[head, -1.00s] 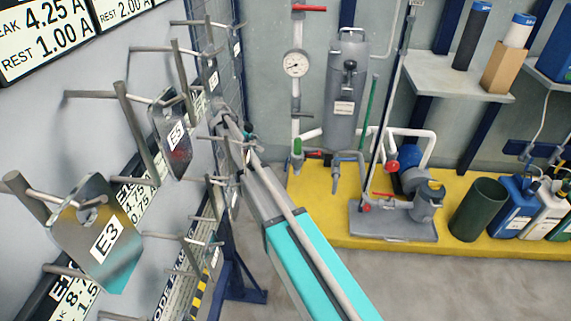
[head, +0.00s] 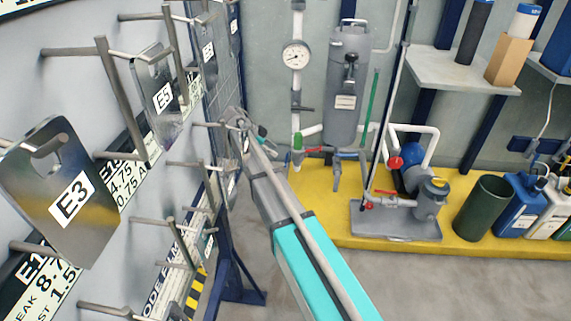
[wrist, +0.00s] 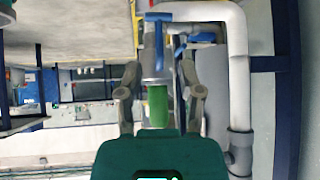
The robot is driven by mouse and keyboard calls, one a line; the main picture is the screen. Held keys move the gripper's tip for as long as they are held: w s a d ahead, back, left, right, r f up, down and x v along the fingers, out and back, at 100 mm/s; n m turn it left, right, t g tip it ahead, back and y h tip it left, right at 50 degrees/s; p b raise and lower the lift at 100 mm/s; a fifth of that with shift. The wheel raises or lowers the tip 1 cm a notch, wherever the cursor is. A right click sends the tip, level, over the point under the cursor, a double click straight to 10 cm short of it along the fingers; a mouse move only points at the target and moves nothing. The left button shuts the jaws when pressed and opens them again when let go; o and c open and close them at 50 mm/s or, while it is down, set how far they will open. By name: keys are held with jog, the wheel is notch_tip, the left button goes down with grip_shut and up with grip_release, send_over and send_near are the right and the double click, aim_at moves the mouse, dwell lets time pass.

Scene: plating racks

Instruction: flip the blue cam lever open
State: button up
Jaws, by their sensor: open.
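In the wrist view a narrow blue lever (wrist: 158,17) shows at the top, in front of a white pipe, with a second blue part (wrist: 180,48) just below it. I cannot tell for sure which is the cam lever. A green cylinder (wrist: 157,105) under a grey fitting (wrist: 153,68) lies between my fingers in the picture, with no clear contact. My gripper (wrist: 160,92) is open, one finger on each side. In the head view my gripper (head: 245,122) is small and far off, beside the rack. The lever cannot be made out clearly there.
Hanging plates E3 (head: 70,195) and E5 (head: 158,95) and several rack pegs line the left wall, close to my arm. A pump (head: 428,200), a dark green bin (head: 483,208) and jugs stand on the yellow platform (head: 330,220). Grey floor is clear at lower right.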

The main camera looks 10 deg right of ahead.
aim_at(286, 163)
jog(key=shift+b+x, duration=2.2)
jog(key=shift+x, duration=1.3)
jog(key=shift+c, duration=0.2)
grip_shut()
